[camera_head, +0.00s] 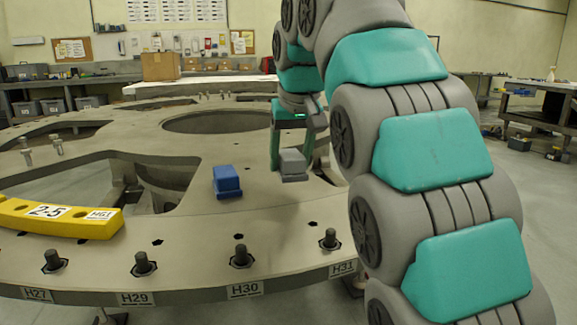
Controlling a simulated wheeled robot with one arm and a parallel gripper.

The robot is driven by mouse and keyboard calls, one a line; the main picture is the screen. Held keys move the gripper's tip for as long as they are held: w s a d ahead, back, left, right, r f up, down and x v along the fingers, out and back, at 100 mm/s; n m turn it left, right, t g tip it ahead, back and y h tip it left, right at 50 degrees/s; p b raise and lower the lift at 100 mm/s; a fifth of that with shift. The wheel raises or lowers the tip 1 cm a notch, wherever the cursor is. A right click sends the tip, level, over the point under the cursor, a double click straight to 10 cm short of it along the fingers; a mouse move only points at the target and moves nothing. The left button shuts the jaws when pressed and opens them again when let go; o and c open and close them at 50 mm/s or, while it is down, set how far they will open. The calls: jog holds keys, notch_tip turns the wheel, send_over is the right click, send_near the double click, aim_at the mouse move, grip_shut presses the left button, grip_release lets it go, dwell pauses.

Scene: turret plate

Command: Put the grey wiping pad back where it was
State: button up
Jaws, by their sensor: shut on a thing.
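The grey wiping pad (292,165) is a small grey block between the fingers of my gripper (291,154). My gripper is shut on it, with green fingers pointing down. The pad appears to hang just above the turret plate (285,218); whether it touches the plate is hard to tell. A blue block (227,181) rests on the plate a little left of the pad, apart from it.
A yellow curved segment (60,218) marked 2-5 lies on the plate at left. Several bolts, one at H30 (241,256), stand along the near edge. The plate has large openings, one at centre back (217,122). Bare plate lies around the blue block.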

send_over(288, 185)
jog(key=shift+w+f+p, duration=0.15)
jog(key=shift+f+p, duration=0.1)
jog(key=shift+p, duration=0.15)
jog(key=shift+f, duration=1.7)
jog(key=shift+f, duration=0.2)
jog(key=o, duration=1.3)
jog(key=shift+r, duration=0.15)
